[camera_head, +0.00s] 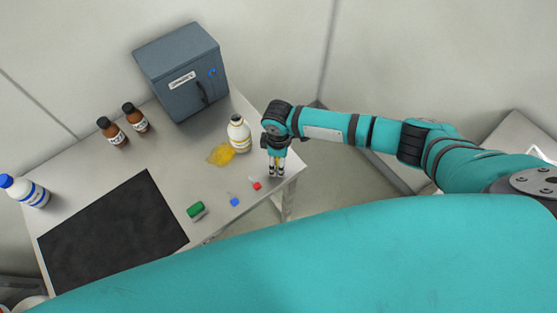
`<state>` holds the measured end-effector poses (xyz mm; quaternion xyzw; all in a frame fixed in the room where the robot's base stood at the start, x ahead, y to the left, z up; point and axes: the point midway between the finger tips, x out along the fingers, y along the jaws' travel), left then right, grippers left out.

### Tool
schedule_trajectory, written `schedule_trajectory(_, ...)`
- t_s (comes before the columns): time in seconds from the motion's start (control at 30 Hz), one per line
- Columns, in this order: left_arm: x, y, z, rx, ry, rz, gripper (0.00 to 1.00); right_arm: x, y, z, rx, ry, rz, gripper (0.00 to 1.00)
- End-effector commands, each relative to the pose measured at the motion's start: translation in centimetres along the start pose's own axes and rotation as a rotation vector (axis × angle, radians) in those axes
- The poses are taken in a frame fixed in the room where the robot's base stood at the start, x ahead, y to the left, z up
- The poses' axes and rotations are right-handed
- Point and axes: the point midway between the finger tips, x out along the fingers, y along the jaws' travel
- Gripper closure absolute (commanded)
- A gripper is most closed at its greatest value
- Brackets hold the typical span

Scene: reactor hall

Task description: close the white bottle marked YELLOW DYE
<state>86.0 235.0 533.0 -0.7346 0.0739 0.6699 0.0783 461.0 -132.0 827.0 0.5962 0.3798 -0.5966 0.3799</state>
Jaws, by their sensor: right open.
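A white bottle (239,135) with a yellow-banded label stands upright near the right side of the table. Its label is too small to read. No coloured cap shows on its neck, and the top looks open. A yellow spill (221,154) lies beside its base on the left. My right gripper (276,174) points down near the table's right edge, just right of and nearer than the bottle. It is open and appears empty. A small red piece (256,184) lies on the table just left of its fingertips; I cannot tell whether it is a cap. My left gripper is not in view.
A blue piece (235,202) and a green block (196,210) lie near the front edge. A grey cabinet (170,65) stands behind. Two brown bottles (112,131) (135,117), a blue-capped white bottle (28,192) and a black mat (110,235) are left on the table (170,165).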

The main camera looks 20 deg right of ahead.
Motion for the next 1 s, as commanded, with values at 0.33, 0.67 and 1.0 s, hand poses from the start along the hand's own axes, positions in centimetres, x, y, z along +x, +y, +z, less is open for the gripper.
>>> schedule_trajectory(0.33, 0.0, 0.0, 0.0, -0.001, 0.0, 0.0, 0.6, 0.0, 0.0, 0.0, 0.0, 0.0, 0.0, 0.7)
schedule_trajectory(0.67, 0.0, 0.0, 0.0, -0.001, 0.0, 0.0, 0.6, 0.0, 0.0, 0.0, 0.0, 0.0, 0.0, 0.75)
schedule_trajectory(1.0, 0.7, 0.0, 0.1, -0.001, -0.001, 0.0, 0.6, -1.6, 0.1, 0.0, -0.001, 0.002, 0.002, 0.75)
